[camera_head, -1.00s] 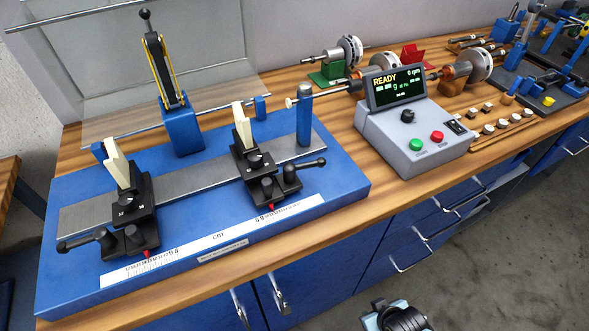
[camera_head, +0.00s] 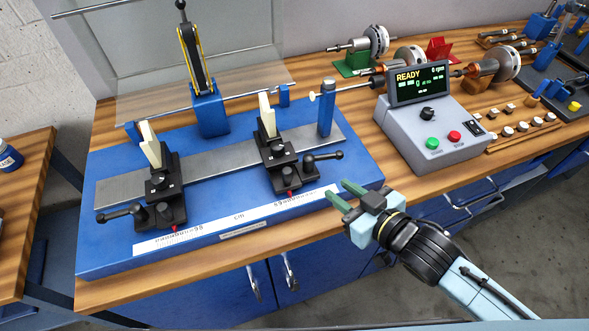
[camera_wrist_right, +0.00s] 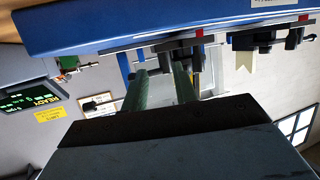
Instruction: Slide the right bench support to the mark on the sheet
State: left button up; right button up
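The right bench support (camera_head: 285,165) is a black block with a cream V-shaped top, a side clamp lever and a red pointer. It stands on the grey rail (camera_head: 215,170) of the blue bench (camera_head: 110,245). The left support (camera_head: 160,190) stands apart from it on the same rail. A white scale strip (camera_head: 240,217) runs along the front; its figures are too small to read, and I cannot make out a mark. My right gripper (camera_head: 346,194) is open and empty, right of the right support's lever and apart from it. Its green fingers show in the right wrist view (camera_wrist_right: 162,86).
A grey control box (camera_head: 430,140) reading READY stands right of the bench. A blue post (camera_head: 326,108) rises at the rail's right end. A belt-drive arm (camera_head: 205,85) stands behind the rail. Rotors (camera_head: 495,65) lie at the back right.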

aim_at(284, 148)
jog(key=w+a+n+g+y, duration=0.1)
jog(key=a+y, duration=0.1)
jog(key=a, duration=0.1)
jog(key=w+a+r+n+g+y, duration=0.1)
jog(key=a+n+y, duration=0.1)
jog(key=a+y, duration=0.1)
jog(key=w+a+n+g+y, duration=0.1)
jog(key=w+a+n+y, duration=0.1)
jog(key=a+y, duration=0.1)
jog(key=shift+a+r+g+p, duration=0.3)
jog(key=shift+r+g+p, duration=0.05)
jog(key=shift+g, duration=0.05)
dwell(0.4)
grip_shut()
